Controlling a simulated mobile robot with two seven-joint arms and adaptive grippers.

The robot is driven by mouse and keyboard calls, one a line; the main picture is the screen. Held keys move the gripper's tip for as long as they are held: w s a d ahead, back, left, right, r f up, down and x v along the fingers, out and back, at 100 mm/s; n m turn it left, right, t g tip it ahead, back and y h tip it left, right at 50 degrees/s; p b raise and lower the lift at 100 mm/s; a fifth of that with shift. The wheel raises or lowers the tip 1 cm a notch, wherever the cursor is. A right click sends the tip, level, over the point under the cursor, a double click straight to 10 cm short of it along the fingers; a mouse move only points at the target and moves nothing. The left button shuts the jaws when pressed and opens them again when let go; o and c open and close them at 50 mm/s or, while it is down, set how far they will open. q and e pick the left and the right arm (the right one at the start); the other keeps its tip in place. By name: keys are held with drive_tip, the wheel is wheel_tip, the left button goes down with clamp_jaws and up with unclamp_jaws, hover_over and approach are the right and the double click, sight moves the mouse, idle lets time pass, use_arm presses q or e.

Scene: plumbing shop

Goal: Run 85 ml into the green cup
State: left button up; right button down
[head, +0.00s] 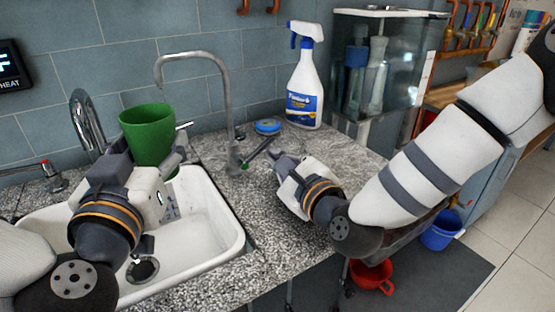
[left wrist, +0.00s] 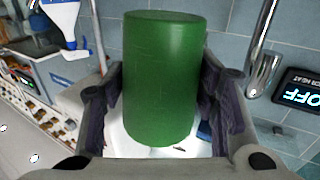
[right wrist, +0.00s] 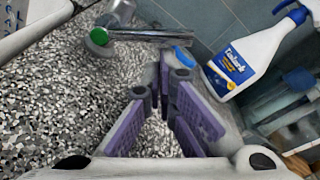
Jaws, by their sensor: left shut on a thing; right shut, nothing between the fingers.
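The green cup (head: 149,135) is upright over the sink, below and slightly left of the tap's curved spout. My left gripper (head: 147,160) is shut on it, with a finger on each side; the left wrist view shows the cup (left wrist: 163,80) between the fingers. The cup's inside and any water level are hidden. No stream shows from the tap (head: 226,95). The tap's lever (head: 259,149) slants up to the right from its base. My right gripper (head: 279,160) is shut and empty, just right of the lever, apart from it in the right wrist view (right wrist: 172,105).
The white sink (head: 215,245) lies under the cup. A spray bottle (head: 305,80) and a blue round item (head: 267,127) stand behind my right gripper. A second curved tap (head: 84,125) is at the left. A glass tank (head: 378,75) stands at the back right.

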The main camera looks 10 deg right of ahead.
drive_tip(key=shift+r+n, duration=0.5)
drive_tip(key=shift+n, duration=0.3)
drive_tip(key=shift+a+r+n+h, duration=0.1)
drive_tip(key=shift+r+n+h, duration=0.1)
drive_tip(key=shift+n+h, duration=0.15)
drive_tip(key=n, duration=0.1)
drive_tip(key=r+n, duration=0.1)
drive_tip(key=n, duration=0.1)
drive_tip(key=shift+s+a+r+t, duration=0.2)
drive_tip(key=shift+a+r+t, duration=0.05)
drive_tip(key=shift+a+t, duration=0.15)
drive_tip(key=n, duration=0.1)
drive_tip(key=r+n, duration=0.1)
drive_tip(key=a+n, duration=0.1)
drive_tip(key=shift+s+r+n, duration=0.2)
drive_tip(key=shift+s+n, duration=0.05)
drive_tip(key=shift+s+a+r, duration=0.1)
drive_tip(key=shift+a+r, duration=0.05)
drive_tip(key=shift+a, duration=0.1)
drive_tip(key=shift+a+r, duration=0.1)
